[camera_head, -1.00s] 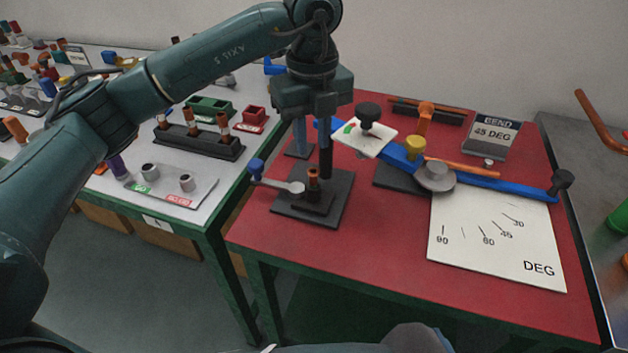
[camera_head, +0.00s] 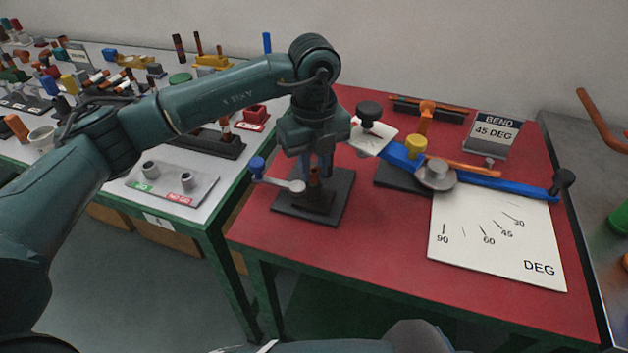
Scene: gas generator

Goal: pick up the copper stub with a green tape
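A short copper stub (camera_head: 314,178) stands upright in a black holder (camera_head: 318,205) with a square base, on the red table's left part. I cannot make out green tape on it; its upper part is partly hidden by my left gripper. My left gripper (camera_head: 316,168) points down right over the holder, its fingers around or just beside the stub's top. I cannot tell whether the fingers touch it or how far apart they are. My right gripper is out of view.
A lever with a blue knob (camera_head: 257,165) sticks out left of the holder. A blue bending arm (camera_head: 520,189), an angle plate (camera_head: 490,240) and a "BEND 45 DEG" sign (camera_head: 492,134) lie to the right. The red table's front (camera_head: 370,265) is clear.

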